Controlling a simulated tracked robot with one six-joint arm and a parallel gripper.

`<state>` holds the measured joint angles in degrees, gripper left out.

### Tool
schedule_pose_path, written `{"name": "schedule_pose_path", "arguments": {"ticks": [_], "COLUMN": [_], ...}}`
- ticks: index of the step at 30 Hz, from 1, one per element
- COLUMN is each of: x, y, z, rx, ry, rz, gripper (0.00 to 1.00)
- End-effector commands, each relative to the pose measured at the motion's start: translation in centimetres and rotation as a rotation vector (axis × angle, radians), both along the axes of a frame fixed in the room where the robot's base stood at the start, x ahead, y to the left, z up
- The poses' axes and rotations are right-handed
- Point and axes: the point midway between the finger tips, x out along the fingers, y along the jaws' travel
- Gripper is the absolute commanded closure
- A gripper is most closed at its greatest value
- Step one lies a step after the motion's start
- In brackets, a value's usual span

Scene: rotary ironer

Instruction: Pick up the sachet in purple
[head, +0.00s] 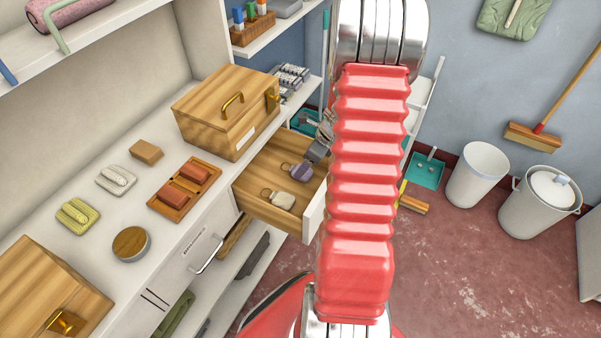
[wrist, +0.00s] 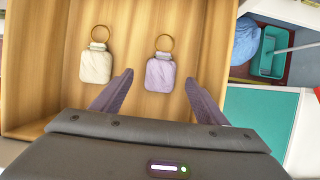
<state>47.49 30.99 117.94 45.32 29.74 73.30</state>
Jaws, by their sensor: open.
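The purple sachet (wrist: 160,74) lies in the open wooden drawer (wrist: 205,45), with a gold ring at its top. It also shows in the head view (head: 300,171), beside my gripper. A cream sachet (wrist: 96,66) with a similar ring lies to its left in the wrist view and shows in the head view (head: 284,200) too. My gripper (wrist: 157,82) is open and empty, its two dark fingers apart with the purple sachet lying between and just beyond the tips in the picture. In the head view my red arm hides part of the drawer's right side.
A wooden box (head: 225,110) with a gold handle stands on the white counter (head: 150,255) above the drawer. The drawer's walls surround both sachets. A teal dustpan (head: 426,171) and white bins (head: 477,174) stand on the floor to the right.

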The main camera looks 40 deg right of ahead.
Motion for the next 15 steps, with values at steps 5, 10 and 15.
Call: {"name": "schedule_pose_path", "arguments": {"ticks": [5, 10, 15], "x": [0.6, 1.4, 1.8], "y": [0.1, 0.3, 0.4], "z": [-1.6, -3.5, -4.5], "rx": [0.002, 0.002, 0.001], "ry": [0.002, 0.002, 0.0], "rz": [0.0, 0.001, 0.0], "gripper": [0.33, 0.33, 0.33]}}
